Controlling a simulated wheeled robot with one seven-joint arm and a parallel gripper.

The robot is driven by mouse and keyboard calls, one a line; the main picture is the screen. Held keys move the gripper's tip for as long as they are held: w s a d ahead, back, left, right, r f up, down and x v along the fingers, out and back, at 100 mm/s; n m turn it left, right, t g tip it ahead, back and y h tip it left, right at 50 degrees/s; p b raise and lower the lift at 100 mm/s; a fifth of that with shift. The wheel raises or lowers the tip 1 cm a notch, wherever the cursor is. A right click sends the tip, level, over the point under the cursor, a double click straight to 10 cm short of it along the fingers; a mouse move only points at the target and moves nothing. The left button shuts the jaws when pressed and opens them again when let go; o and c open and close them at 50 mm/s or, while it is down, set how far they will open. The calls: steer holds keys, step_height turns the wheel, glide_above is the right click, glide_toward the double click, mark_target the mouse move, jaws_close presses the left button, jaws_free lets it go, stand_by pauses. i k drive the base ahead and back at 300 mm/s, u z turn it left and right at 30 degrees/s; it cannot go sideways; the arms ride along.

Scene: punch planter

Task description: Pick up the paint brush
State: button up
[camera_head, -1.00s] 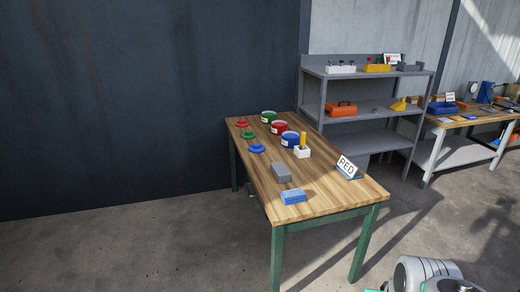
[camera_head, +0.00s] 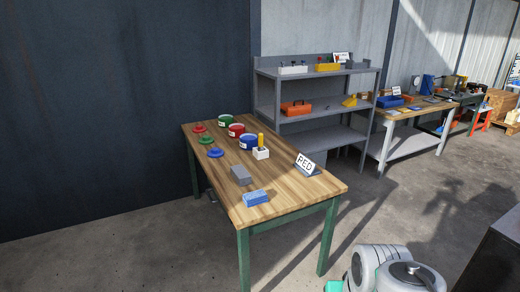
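What looks like the paint brush, a yellow upright handle (camera_head: 261,140), stands in a small white holder (camera_head: 261,154) on the wooden table (camera_head: 285,193). Its bristles cannot be made out. Three paint cans, green (camera_head: 229,121), red (camera_head: 236,130) and blue (camera_head: 248,142), stand in a row behind and left of the holder. My gripper is not in view; only a white and grey part of my arm shows at the bottom right, well apart from the table.
Red, green and blue lids (camera_head: 215,153) lie left of the cans. A grey shelf (camera_head: 318,107) stands behind. Floor in front is clear.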

mark_target(260, 148)
steer(key=k, duration=1)
steer(key=u, duration=1.35)
steer(key=i, duration=4.85)
steer(key=z, duration=2.5)
steer(key=i, duration=1.2)
